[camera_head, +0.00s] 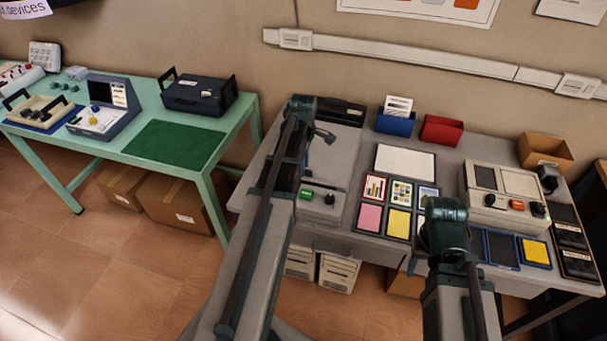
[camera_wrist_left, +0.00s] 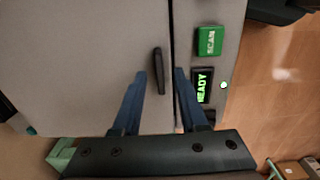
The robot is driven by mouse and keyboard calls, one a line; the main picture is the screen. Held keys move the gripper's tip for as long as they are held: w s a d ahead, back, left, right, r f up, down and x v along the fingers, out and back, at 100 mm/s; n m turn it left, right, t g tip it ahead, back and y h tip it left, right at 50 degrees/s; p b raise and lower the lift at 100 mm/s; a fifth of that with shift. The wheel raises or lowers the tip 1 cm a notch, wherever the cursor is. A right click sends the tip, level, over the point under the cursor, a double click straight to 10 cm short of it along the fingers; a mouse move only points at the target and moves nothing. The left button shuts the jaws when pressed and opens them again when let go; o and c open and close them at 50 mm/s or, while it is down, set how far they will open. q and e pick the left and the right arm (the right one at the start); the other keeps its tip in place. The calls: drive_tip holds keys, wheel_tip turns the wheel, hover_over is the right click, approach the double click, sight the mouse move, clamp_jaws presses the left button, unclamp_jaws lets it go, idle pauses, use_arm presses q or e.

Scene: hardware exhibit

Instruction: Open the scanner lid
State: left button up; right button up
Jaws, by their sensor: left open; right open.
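The scanner is a flat grey box on the left part of the grey table, with its pale grey lid (camera_head: 338,160) lying shut. In the left wrist view the lid (camera_wrist_left: 75,60) fills the left side, with a dark upright handle (camera_wrist_left: 158,68) near its right edge. Right of the lid seam are a green SCAN button (camera_wrist_left: 210,41) and a lit READY display (camera_wrist_left: 203,86). My left gripper (camera_wrist_left: 159,75) is open, its two fingers on either side of the handle in that view; contact cannot be told. My right gripper is not visible; only its arm shows.
Cards and pads lie on a dark board (camera_head: 378,203) right of the scanner. A blue bin (camera_head: 396,123) and a red bin (camera_head: 441,130) stand behind. Another grey device (camera_head: 503,195) stands at right. A green table (camera_head: 135,130) is at left.

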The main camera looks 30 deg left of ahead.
use_arm(q)
drive_tip(key=shift+f, duration=0.4)
clamp_jaws()
idle(1.2)
